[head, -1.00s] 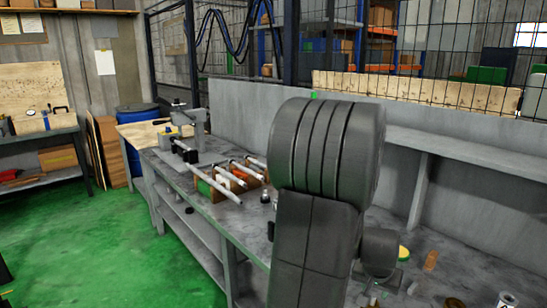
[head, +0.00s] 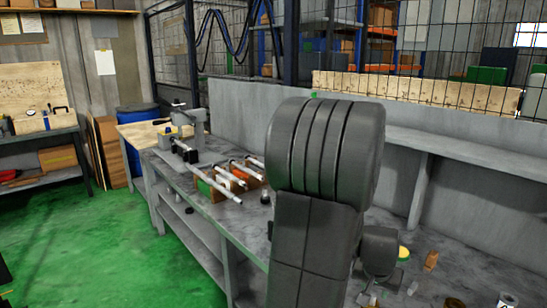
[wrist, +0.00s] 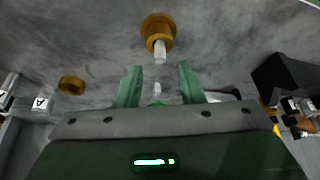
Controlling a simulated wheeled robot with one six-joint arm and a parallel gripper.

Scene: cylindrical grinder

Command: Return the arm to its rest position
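My arm (head: 320,150) stands large in the middle of the head view, in front of the grey workbench (head: 215,240). My gripper is not visible there. In the wrist view my gripper (wrist: 159,80) has two green fingers spread apart, with a gap between them. Nothing is clamped by the fingers. A small pale piece (wrist: 157,88) shows in the gap, apart from both fingers. Ahead of the fingertips is a brass-coloured round part (wrist: 158,24) with a light metal pin pointing towards the gripper.
A brass-coloured ring (wrist: 72,85) lies left of the gripper and a dark block (wrist: 283,75) stands right. Several metal shafts (head: 215,185) lie on a rack on the bench, left of my arm. A grey back panel (head: 245,95) runs behind. The green floor (head: 130,250) is open.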

